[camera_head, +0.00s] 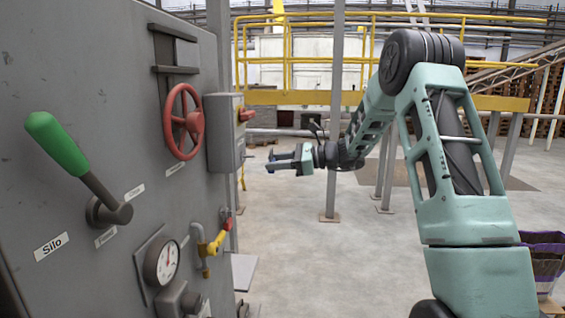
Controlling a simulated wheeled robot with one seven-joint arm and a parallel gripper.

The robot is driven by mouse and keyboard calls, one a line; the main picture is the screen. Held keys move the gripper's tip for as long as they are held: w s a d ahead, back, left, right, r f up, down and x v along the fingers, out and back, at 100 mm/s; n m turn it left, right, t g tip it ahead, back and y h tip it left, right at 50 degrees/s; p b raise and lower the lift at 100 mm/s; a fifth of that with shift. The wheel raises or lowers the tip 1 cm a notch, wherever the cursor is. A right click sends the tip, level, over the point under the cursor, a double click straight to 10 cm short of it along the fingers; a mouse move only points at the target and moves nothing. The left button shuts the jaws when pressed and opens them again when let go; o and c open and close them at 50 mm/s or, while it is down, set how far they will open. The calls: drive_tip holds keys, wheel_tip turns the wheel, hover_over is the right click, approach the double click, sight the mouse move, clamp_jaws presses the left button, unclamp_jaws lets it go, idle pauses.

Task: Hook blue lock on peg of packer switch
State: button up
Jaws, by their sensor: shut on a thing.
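My gripper (273,160) reaches in from the right at the middle of the head view, its fingers pointing left. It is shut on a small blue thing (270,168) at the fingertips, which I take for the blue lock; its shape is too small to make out. The packer switch appears to be the grey box (225,135) on the right edge of the panel, with a red handle (246,115) on its right side. The gripper is to the right of the box and a little lower, apart from it in the picture. I cannot make out the peg.
The grey panel (75,90) at the left carries a green-handled lever (57,145), a red handwheel (183,122), a gauge (166,262) and a yellow valve handle (218,241). A grey post (335,110) stands behind my gripper. The floor (310,260) in the middle is clear.

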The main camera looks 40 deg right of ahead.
drive_tip(key=b+x, duration=0.1)
drive_tip(key=x, duration=0.5)
drive_tip(key=shift+a+f, duration=0.2)
drive_tip(key=shift+f, duration=0.05)
idle(0.5)
drive_tip(key=shift+w, duration=0.15)
idle(0.4)
drive_tip(key=o, duration=1.1)
drive_tip(key=shift+b+v, duration=3.35)
drive_tip(key=shift+v, duration=5.4)
drive_tip(key=shift+a+r, duration=0.1)
